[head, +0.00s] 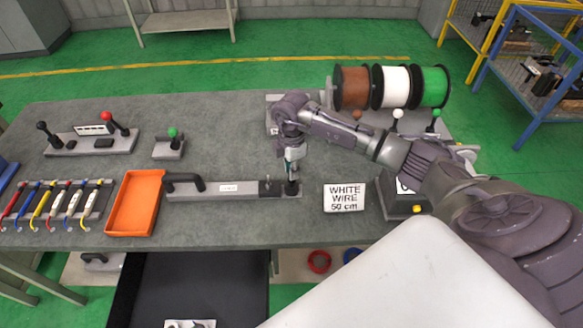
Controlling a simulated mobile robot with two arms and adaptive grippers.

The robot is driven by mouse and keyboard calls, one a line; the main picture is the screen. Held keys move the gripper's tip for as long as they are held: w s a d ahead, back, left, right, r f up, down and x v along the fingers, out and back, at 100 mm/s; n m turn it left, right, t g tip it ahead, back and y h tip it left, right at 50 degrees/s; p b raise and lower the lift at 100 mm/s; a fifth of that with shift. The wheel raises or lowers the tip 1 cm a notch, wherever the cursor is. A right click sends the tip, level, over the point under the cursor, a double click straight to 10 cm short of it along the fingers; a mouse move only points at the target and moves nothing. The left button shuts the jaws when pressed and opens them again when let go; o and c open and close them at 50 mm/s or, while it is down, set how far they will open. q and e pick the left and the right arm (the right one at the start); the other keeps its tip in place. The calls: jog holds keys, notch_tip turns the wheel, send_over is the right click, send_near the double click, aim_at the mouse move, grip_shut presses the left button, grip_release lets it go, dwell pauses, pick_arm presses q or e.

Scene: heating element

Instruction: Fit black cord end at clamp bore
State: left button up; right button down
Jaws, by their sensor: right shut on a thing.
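A long grey bar fixture (225,190) lies on the table, with a black handle at its left end and a small grey block (265,188) near its right end. My right gripper (292,168) points down over the right end of this fixture. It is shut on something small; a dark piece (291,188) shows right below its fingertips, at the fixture. I cannot tell for certain that this is the black cord end, or whether it sits in a bore. The clamp bore itself is too small to make out. My left gripper is not in view.
A "WHITE WIRE 50 cm" sign (344,197) stands just right of the fixture. Brown, white and green spools (394,87) are behind my right arm. Free table lies behind the fixture.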

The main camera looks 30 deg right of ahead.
jog(key=shift+f+b, duration=0.85)
jog(key=shift+f, duration=0.5)
jog(key=c, duration=1)
grip_release()
jog(key=shift+r, duration=0.1)
jog(key=shift+r, duration=0.1)
notch_tip(320, 180, up, 12)
jog(key=shift+f, duration=0.1)
